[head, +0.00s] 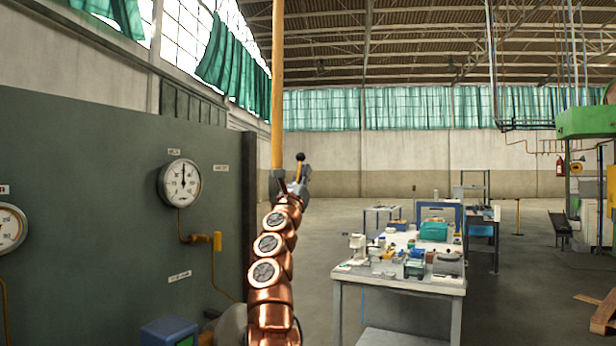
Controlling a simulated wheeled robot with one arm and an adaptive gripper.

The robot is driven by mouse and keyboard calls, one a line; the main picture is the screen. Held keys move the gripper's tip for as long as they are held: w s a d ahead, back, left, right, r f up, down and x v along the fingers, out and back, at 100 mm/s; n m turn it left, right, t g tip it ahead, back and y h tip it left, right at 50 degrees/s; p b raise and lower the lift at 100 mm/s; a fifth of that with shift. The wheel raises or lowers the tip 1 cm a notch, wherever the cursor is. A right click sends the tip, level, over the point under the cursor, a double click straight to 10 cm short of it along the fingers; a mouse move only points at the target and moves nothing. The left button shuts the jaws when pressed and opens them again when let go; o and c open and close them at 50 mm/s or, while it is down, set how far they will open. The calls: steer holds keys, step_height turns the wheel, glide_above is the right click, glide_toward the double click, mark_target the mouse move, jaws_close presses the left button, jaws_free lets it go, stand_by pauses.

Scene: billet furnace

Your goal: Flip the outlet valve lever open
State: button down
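A lever with a black ball knob (300,157) and a short yellow stem stands nearly upright beside a vertical yellow pipe (277,90). A grey fitting (277,184) sits at the pipe's lower end. I cannot tell for sure that this is the outlet valve lever, as the labels are too small to read. A small yellow handle (217,241) also sits on the brass pipe below the gauge on the panel. My copper arm rises from the bottom centre. My gripper (297,187) is at its far end, small and overlapping the fitting; its fingers and any contact are unclear.
A dark green panel (90,200) fills the left, with a round gauge (180,183) and another gauge (10,228) at the edge. A blue box (168,332) is low in front. A cluttered workbench (400,282) stands right of my arm. Open floor lies beyond.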

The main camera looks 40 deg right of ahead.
steer(key=shift+s+a+r, duration=0.15)
steer(key=shift+a+r, duration=0.05)
steer(key=shift+r, duration=0.05)
steer(key=shift+s+a+r+b, duration=0.2)
steer(key=shift+a+r+b, duration=0.1)
steer(key=shift+b, duration=0.1)
steer(key=shift+a, duration=0.2)
stand_by(0.5)
